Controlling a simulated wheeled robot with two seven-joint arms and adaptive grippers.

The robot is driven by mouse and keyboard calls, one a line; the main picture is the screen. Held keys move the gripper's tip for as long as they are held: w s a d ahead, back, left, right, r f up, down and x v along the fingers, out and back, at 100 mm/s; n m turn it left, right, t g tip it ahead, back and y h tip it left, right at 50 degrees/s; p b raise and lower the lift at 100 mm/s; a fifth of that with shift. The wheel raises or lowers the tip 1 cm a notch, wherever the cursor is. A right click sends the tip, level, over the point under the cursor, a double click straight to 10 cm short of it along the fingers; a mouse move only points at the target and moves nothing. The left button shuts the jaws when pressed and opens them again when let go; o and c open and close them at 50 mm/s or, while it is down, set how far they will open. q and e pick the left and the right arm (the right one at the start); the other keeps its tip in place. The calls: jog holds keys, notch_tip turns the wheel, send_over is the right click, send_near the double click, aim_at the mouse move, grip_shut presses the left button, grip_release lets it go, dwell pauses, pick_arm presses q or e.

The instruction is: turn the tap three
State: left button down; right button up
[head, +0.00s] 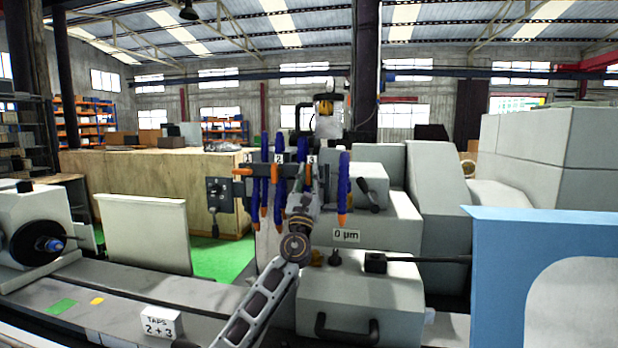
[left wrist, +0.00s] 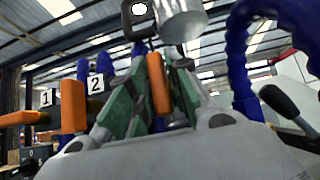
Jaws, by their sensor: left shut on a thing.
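Tap three has an orange lever (left wrist: 158,85) that stands nearly upright between the green pads of my left gripper (left wrist: 155,92). In the head view my left gripper (head: 304,186) reaches up to the tap bar, shut on this lever and mostly covering it. The label 3 (head: 312,159) shows just above the gripper. To the left are tap one's lever (left wrist: 18,118), lying sideways under label 1, and tap two's lever (left wrist: 73,107), upright under label 2. My right gripper is in neither view.
Blue hoses with orange tips, such as the right one (head: 343,188), hang close around the gripper. A black-knobbed lever (head: 368,195) is to the right. A card (head: 160,322) reads "TAPS 2 + 3". A readout (head: 346,235) shows 0 µm. A blue panel (head: 540,285) stands at right.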

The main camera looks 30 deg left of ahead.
aim_at(309, 179)
pick_arm(q)
jog(key=shift+f, duration=0.15)
jog(key=c, duration=1.4)
grip_release()
jog(key=shift+c, duration=0.2)
jog(key=shift+s, duration=0.1)
jog(key=shift+v, duration=2.25)
jog(key=shift+s+d+f, duration=0.15)
jog(key=shift+s, duration=0.1)
jog(key=s+d, duration=0.3)
jog(key=s, duration=0.8)
jog(key=shift+s, duration=0.1)
